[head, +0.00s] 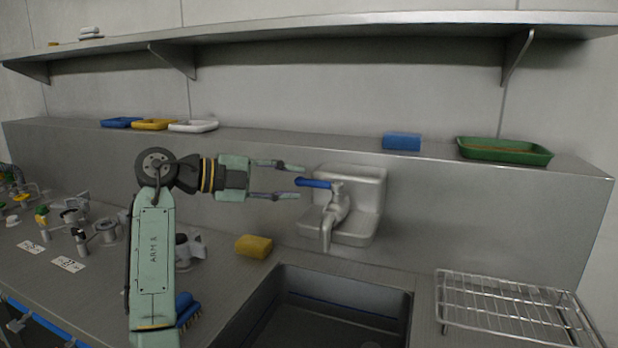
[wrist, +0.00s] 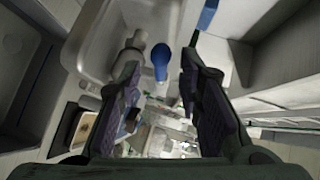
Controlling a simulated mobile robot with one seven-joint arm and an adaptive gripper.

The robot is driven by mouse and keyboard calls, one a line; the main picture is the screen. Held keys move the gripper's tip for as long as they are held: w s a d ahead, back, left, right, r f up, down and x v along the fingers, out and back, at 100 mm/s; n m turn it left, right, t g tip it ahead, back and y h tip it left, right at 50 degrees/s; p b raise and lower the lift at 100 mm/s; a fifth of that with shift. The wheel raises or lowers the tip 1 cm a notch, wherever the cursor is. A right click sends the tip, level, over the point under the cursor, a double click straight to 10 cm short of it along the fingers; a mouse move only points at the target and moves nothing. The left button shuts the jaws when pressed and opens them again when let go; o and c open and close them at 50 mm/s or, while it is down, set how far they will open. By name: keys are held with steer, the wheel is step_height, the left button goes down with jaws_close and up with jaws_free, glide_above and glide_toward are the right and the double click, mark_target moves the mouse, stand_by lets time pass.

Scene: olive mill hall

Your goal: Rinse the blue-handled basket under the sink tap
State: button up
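The sink tap (head: 337,212) is mounted on a pale wall fitting above the dark sink (head: 257,318), its spout pointing down. I see no water running from it. The tap's blue lever (head: 314,183) points left toward my gripper (head: 300,182). My gripper is open, with its fingertips apart above and below the lever's end in the head view. In the wrist view the blue lever (wrist: 161,62) shows between the two spread fingers, with a gap on each side. I cannot make out a blue-handled basket; a thin blue line (head: 335,301) shows inside the sink.
A yellow sponge (head: 254,246) lies left of the sink, and a blue brush (head: 187,309) is partly behind my arm. A wire rack (head: 505,300) stands right. The ledge holds a blue block (head: 402,141) and green tray (head: 505,151). Valves and fittings crowd the left counter.

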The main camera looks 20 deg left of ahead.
mark_target(301, 182)
steer(key=shift+p+x, duration=0.5)
steer(key=shift+x, duration=1.85)
jaws_close()
